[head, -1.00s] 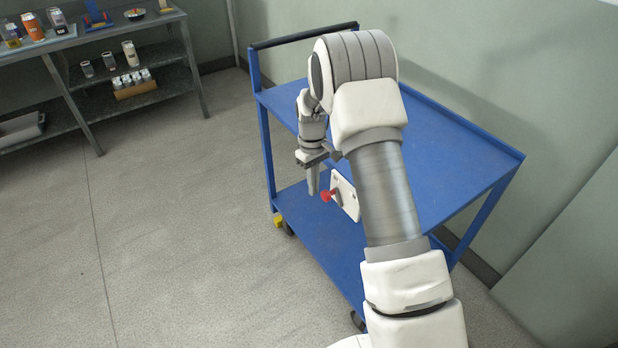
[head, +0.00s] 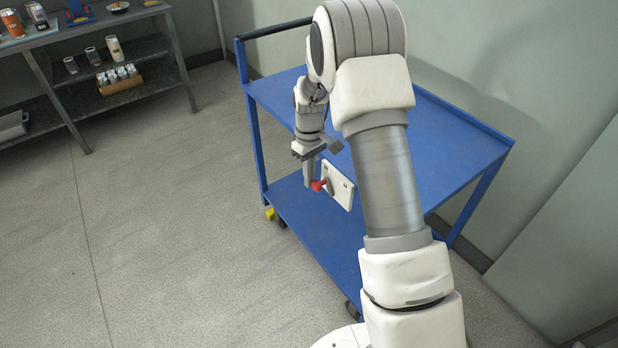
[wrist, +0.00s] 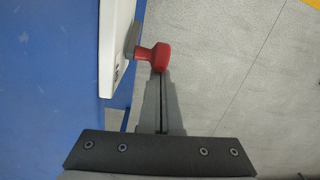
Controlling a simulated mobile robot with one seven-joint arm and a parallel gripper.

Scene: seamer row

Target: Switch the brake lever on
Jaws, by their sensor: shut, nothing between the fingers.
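The brake lever has a red knob (head: 318,185) on a short grey arm, mounted on a white plate (head: 338,187) at the side of the blue cart (head: 440,150). In the wrist view the red knob (wrist: 153,57) is right at the tips of my gripper (wrist: 161,78), and the white plate (wrist: 116,45) is to its left. My gripper (head: 308,184) is shut with nothing between the fingers. Its tips are at the knob; I cannot tell whether they touch it. My arm hides part of the cart.
A grey shelf (head: 130,90) with cans and glasses stands at the upper left. A wall is behind and right of the cart. The floor (head: 170,230) left of the cart is clear. A yellow piece (head: 270,214) is at the cart's lower corner.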

